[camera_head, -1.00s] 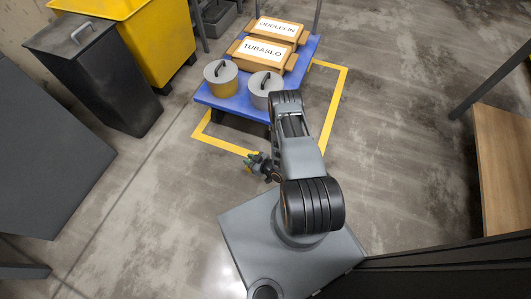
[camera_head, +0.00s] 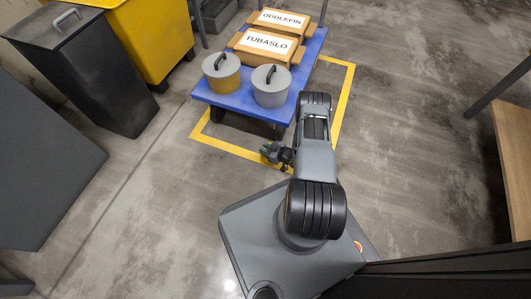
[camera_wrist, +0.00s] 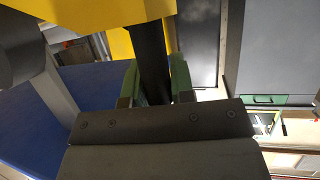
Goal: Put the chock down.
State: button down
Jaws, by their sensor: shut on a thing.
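The chock appears to be the dark, narrow piece (camera_wrist: 152,62) between the green fingers in the wrist view. Its lower part is hidden behind my gripper's body and its full shape cannot be made out. My gripper (camera_wrist: 155,82) is shut on it. In the head view my gripper (camera_head: 270,152) is small, held out left of my arm, close to the front yellow floor line in the picture. The chock cannot be told apart there, nor whether it touches the floor.
A blue cart (camera_head: 232,99) carries two lidded pots and two labelled boxes, inside a yellow floor outline (camera_head: 344,100). A yellow bin (camera_head: 160,40) and a dark bin (camera_head: 95,70) stand left. A wooden surface (camera_head: 515,150) is right. Floor between is clear.

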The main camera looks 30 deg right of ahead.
jog(key=shift+w+d+f+b, duration=0.15)
jog(key=shift+f+b, duration=1)
jog(key=shift+f, duration=0.6)
jog(key=shift+f, duration=0.1)
jog(key=c, duration=1)
grip_release()
